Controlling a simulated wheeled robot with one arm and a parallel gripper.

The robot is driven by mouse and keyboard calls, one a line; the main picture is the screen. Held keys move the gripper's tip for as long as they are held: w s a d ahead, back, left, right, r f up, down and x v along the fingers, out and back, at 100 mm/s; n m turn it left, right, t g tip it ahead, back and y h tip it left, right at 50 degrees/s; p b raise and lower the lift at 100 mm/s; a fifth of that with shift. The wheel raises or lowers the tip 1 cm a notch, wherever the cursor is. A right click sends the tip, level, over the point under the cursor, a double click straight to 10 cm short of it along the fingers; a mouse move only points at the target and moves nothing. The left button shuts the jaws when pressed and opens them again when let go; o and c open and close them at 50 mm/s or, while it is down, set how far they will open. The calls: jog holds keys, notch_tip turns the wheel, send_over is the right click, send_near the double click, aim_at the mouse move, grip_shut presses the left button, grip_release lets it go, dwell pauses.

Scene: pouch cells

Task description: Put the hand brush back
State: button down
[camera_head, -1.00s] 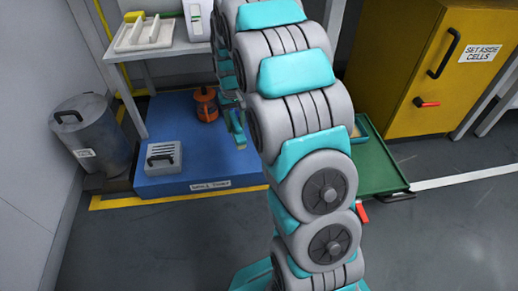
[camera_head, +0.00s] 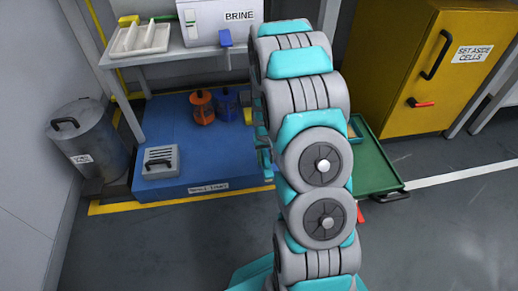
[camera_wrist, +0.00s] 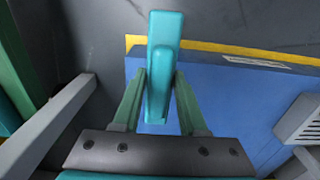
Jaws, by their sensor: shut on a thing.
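My gripper (camera_wrist: 159,95) is shut on a long teal piece, which I take to be the hand brush (camera_wrist: 160,60), in the wrist view. The brush stands out lengthwise between the two green fingers. In that view it lies across the edge of the blue platform (camera_wrist: 225,100); I cannot tell its height above it. Any bristles are hidden. In the head view, my arm mostly hides my gripper, near the right side of the blue platform (camera_head: 215,172).
An orange item (camera_head: 202,107), a blue item (camera_head: 226,105) and a grey slatted block (camera_head: 160,162) stand on the platform. A lidded bin (camera_head: 88,140) is left. A green tray (camera_head: 375,170) and yellow cabinet (camera_head: 405,75) are right. A white tray (camera_head: 140,39) sits on the table.

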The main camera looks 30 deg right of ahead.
jog(key=w, duration=0.3)
jog(key=w+d, duration=0.1)
jog(key=w, duration=0.2)
jog(key=w+d+f, duration=0.1)
jog(key=w, duration=0.2)
jog(key=shift+b, duration=0.4)
jog(key=shift+w+f+b, duration=0.1)
jog(key=shift+f+b, duration=0.25)
jog(key=shift+f, duration=1.35)
jog(key=shift+f, duration=0.15)
jog(key=shift+c, duration=2.2)
grip_release()
notch_tip(320, 180, up, 13)
jog(key=p, duration=0.2)
jog(key=s+a+r, duration=0.8)
jog(key=s+r, duration=0.3)
jog(key=r, duration=0.1)
jog(key=s+a+r+n, duration=0.1)
jog(key=s+a+r, duration=0.1)
jog(key=s, duration=0.8)
jog(key=s+a+r+n+g, duration=0.1)
jog(key=s+a+r, duration=0.2)
jog(key=s, duration=0.7)
jog(key=s+a+r+n, duration=0.1)
jog(key=s+a, duration=0.3)
jog(key=s, duration=0.6)
jog(key=shift+a+r+g, duration=0.2)
jog(key=shift+r+g, duration=0.2)
jog(key=shift+r, duration=0.3)
